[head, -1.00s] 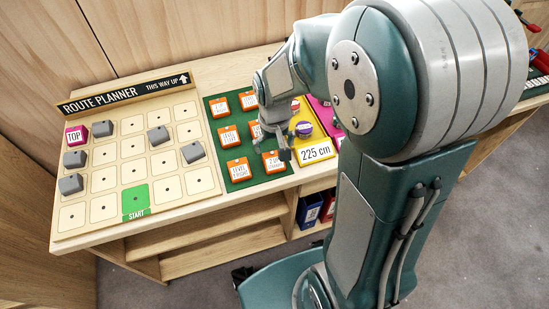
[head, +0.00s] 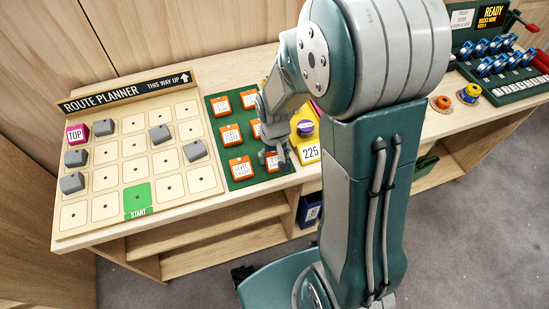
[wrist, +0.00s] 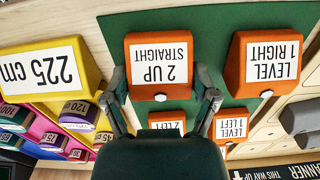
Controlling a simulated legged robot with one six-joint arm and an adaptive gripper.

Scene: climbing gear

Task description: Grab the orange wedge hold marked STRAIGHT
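The orange wedge hold marked "2 UP STRAIGHT" (wrist: 160,52) sits on the green mat (head: 212,124), its label upside down in the wrist view. My gripper (wrist: 162,78) is open, with one finger beside each side of this wedge. The gaps are small, and I cannot tell whether the fingers touch it. In the head view my gripper (head: 271,156) is low over the mat's front right corner and partly hides the wedge.
An orange "LEVEL 1 RIGHT" wedge (wrist: 270,62) is close on one side, and a yellow "225 cm" block (wrist: 45,68) on the other. More orange wedges share the mat. The route planner board (head: 107,175) with grey holds lies left.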

